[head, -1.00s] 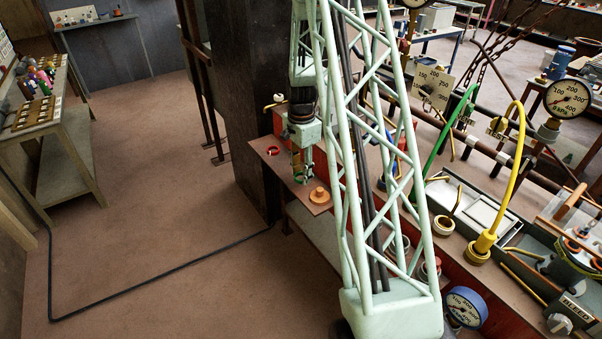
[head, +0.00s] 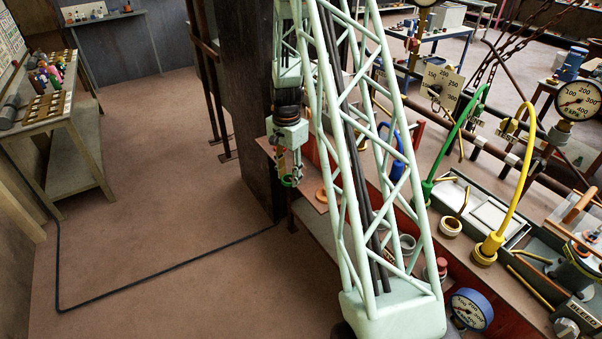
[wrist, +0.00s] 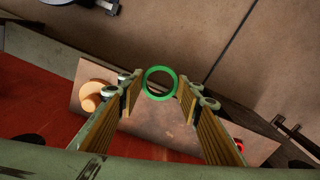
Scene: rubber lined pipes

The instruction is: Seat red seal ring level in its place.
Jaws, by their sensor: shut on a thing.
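The red seal ring (wrist: 238,146) shows only in part in the wrist view, at the right end of a brown plate (wrist: 180,128), mostly hidden behind my right finger. I cannot make it out in the head view. My gripper (wrist: 160,90) is shut on a green ring (wrist: 148,72), held flat across its fingertips and overlapping the plate's edge in the wrist view. In the head view my gripper (head: 289,178) hangs over the plate's left part, with the green ring (head: 287,184) at its tips. The seat for the red ring is not clear.
An orange stepped disc (wrist: 92,97) lies on the plate's left in the wrist view. A red bench with a yellow hose (head: 527,140), a green hose (head: 455,140) and gauges stands at the right. Open floor (head: 150,220) lies to the left.

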